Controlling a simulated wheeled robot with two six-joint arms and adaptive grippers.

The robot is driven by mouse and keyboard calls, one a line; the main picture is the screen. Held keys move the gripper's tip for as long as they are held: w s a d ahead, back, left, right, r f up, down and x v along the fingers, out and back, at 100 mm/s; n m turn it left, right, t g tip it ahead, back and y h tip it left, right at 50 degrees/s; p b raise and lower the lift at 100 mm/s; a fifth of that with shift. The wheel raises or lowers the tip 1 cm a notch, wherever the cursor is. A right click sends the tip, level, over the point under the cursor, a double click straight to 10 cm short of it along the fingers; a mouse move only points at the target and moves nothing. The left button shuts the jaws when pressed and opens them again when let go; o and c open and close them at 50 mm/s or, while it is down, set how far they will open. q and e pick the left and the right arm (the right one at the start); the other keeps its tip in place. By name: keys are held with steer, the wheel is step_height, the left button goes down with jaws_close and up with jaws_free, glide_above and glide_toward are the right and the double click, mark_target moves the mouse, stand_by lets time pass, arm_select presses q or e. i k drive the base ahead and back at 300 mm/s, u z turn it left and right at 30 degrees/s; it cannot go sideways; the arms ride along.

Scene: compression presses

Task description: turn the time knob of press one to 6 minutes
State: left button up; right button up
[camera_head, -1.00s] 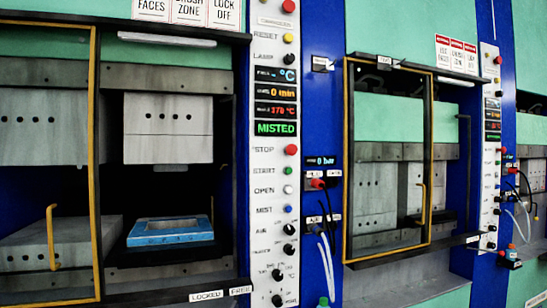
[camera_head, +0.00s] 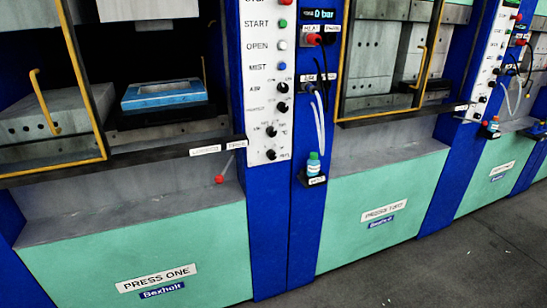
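Press one (camera_head: 120,240) stands at the left, its name on a plate on the green lower front. Its white control panel (camera_head: 262,60) carries several buttons in a column and black knobs below. The lowest knob (camera_head: 271,155) and the knob above it (camera_head: 271,131) sit near the panel's bottom. Their small labels are too blurred to read surely, so I cannot tell which is the time knob. The display stack is above the frame now. Neither of my grippers is in view.

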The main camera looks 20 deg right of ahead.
mark_target(271, 154)
steer(key=z, duration=0.35)
steer(key=k, duration=0.45)
steer(key=z, duration=1.65)
steer(key=i, duration=1.55)
steer(key=u, duration=0.75)
steer(key=i, duration=0.8)
steer(key=u, duration=0.6)
